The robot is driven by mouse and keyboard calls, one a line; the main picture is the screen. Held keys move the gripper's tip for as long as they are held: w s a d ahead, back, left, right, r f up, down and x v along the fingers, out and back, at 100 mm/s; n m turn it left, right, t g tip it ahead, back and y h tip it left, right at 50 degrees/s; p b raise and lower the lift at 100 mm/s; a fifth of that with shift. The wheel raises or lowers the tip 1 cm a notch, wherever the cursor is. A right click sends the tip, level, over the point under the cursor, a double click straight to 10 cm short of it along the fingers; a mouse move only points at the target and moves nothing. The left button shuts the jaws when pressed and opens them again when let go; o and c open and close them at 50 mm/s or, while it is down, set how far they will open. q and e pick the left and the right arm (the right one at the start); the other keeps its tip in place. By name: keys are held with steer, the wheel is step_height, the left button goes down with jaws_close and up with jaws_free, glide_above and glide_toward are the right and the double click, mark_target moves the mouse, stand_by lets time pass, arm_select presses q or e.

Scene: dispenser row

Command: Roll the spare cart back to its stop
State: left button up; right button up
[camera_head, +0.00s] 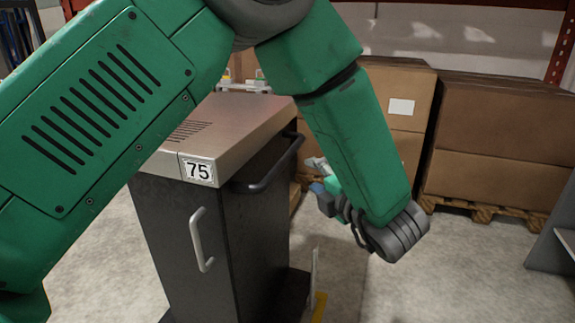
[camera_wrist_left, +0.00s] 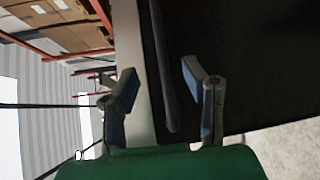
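The spare cart (camera_head: 235,210) stands upright, with a dark body, a steel top and a plate reading 75. A black bar handle (camera_head: 270,170) runs along its right side, and a light vertical handle is on its front. My left arm reaches over the cart. My left gripper (camera_head: 318,177) is to the right of the black handle, facing the cart, partly hidden by my wrist. In the left wrist view, the gripper (camera_wrist_left: 160,88) is open and the black handle (camera_wrist_left: 163,60) shows between its fingers, with no grip on it. I cannot tell how deep it sits. My right gripper is out of view.
Cardboard boxes (camera_head: 505,125) on wooden pallets stand at the back right. A grey panel (camera_head: 555,240) stands at the right edge. A thin upright plate with a yellow base (camera_head: 316,290) is by the cart's lower right. Concrete floor (camera_head: 450,270) is clear at the front right.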

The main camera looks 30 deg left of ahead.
mark_target(285, 159)
arm_select(q)
steer(key=x, duration=0.4)
steer(key=b+x, duration=0.1)
steer(key=x, duration=0.3)
steer(key=b+x, duration=0.1)
steer(key=x, duration=0.3)
steer(key=shift+s+a+f, duration=0.2)
steer(key=shift+a+f, duration=0.1)
steer(key=shift+w+a+b, duration=0.2)
steer(key=shift+w+b, duration=0.1)
steer(key=shift+b, duration=0.05)
steer(key=shift+w+a+r, duration=0.1)
steer(key=shift+w+r, duration=0.05)
steer(key=shift+w, duration=0.2)
steer(key=shift+a, duration=0.4)
steer(key=shift+c, duration=0.8)
jaws_close()
